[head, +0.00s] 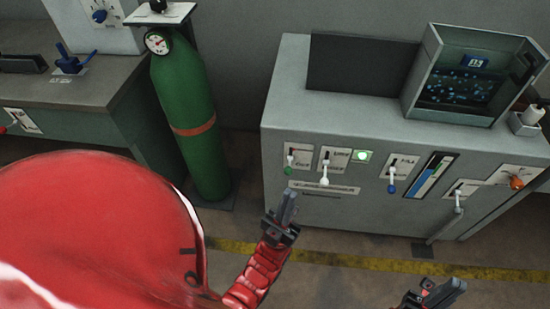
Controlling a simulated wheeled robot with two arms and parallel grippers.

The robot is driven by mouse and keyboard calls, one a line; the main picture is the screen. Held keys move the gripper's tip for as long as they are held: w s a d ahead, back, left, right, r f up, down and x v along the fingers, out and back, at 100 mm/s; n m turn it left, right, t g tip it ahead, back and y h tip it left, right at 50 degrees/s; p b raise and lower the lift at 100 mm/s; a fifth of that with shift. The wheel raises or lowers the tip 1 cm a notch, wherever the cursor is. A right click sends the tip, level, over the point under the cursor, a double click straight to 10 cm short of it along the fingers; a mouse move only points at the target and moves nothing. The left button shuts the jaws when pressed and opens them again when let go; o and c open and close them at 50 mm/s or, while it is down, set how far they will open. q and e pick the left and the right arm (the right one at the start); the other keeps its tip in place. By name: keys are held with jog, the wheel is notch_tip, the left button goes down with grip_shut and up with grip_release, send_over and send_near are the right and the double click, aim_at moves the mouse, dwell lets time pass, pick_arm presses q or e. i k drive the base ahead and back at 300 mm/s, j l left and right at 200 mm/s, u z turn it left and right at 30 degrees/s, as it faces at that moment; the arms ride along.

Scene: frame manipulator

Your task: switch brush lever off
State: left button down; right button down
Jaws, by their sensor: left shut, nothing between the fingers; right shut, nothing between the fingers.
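Several small levers sit on the front of a grey cabinet (340,210). One has a green tip (288,170), one a white tip (325,181), one a blue tip (391,188) and one a pale grey tip (458,209). All of these hang downward. Their labels are too small to read, so I cannot tell which is the brush lever. My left gripper (289,203) is shut and empty, below and in front of the green-tipped lever, apparently apart from it. My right gripper (446,292) is shut and empty at the bottom edge, below the grey-tipped lever.
A green indicator (363,156) glows beside the white-tipped lever. An orange knob (516,183) is at the right. A glass-sided box (458,111) stands on the cabinet. A green gas cylinder (186,105) and a bench (80,88) with a blue lever (69,62) are left.

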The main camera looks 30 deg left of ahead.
aim_at(288, 171)
jog(key=u, duration=0.85)
